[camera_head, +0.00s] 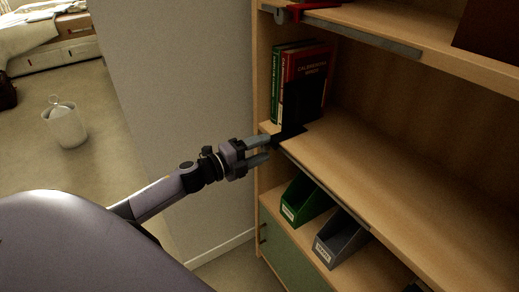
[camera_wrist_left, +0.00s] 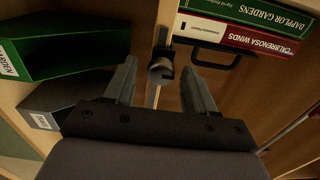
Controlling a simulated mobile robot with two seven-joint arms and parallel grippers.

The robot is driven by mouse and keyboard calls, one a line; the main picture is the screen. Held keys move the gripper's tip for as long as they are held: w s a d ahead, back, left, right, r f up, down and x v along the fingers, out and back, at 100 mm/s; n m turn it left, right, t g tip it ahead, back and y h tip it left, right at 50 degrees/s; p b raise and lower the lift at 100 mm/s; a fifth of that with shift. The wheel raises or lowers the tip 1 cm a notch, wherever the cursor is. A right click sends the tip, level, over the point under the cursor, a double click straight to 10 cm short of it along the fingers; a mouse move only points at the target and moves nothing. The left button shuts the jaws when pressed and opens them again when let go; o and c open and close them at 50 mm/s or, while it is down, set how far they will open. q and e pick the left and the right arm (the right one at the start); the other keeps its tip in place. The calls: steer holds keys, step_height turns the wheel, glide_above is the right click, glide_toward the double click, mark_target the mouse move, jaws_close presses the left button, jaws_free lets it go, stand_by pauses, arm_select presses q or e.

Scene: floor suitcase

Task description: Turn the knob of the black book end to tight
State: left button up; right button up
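The black book end (camera_head: 303,103) stands on the middle shelf against a few upright books. Its base reaches the shelf's front edge. In the left wrist view, its dark knob (camera_wrist_left: 160,71) with a round grey end sits at the front rail. My left gripper (camera_head: 268,149) is open at the shelf edge, just in front of the book end. In the wrist view, its two fingers (camera_wrist_left: 160,67) stand on either side of the knob, with a visible gap on each side. Any mark for tight is too small to read. My right gripper is not in view.
Red and green books (camera_head: 305,62) stand behind the book end. A metal rail (camera_head: 325,187) runs along the shelf front. Green (camera_head: 305,202) and grey (camera_head: 341,238) file boxes stand on the shelf below. The middle shelf's right side is clear.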

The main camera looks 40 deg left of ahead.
arm_select(q)
steer(key=shift+s, duration=0.1)
steer(key=v, duration=0.7)
stand_by(0.4)
stand_by(0.4)
steer(key=s+d+f+n+g+y+p, duration=0.2)
steer(key=s+d+n+p, duration=0.3)
steer(key=s+d+n, duration=0.3)
steer(key=s+d+f+n+g+y+p, duration=0.2)
steer(key=s+d+f+n+g+p, duration=0.2)
steer(key=s+d+n, duration=0.5)
steer(key=s+f+n+p, duration=0.1)
steer(key=n+p, duration=0.1)
steer(key=n, duration=0.1)
steer(key=shift+f+y+p, duration=0.25)
steer(key=shift+y+p, duration=0.05)
steer(key=shift+d, duration=0.1)
